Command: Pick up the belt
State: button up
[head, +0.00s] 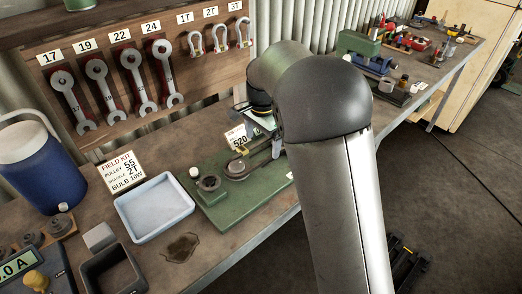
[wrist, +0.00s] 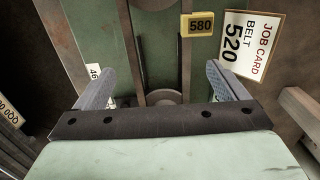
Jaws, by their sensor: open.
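My gripper (wrist: 163,84) is open, its two grey fingers apart over a green rig plate (wrist: 165,60). A round grey pulley (wrist: 164,97) shows between the fingers, partly hidden by my gripper's dark crossbar. Thin dark strips run up from it on both sides; they look like a belt (wrist: 142,62), but I cannot tell for certain. A yellow tag (wrist: 200,24) reading 580 sits beside the right strip. A job card (wrist: 244,45) reads BELT 520. In the head view my arm hides most of the gripper, and the green rig plate (head: 232,207) lies on the bench.
A pale blue tray (head: 154,207), a dark open box (head: 112,270) and a blue jug (head: 42,165) stand left of the rig. Wrenches (head: 130,75) and shackles (head: 218,38) hang on the board behind. A vise (head: 375,62) and loose tools occupy the bench's far end.

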jog(key=shift+f, duration=1.1)
jog(key=shift+f, duration=0.25)
jog(key=c, duration=1.1)
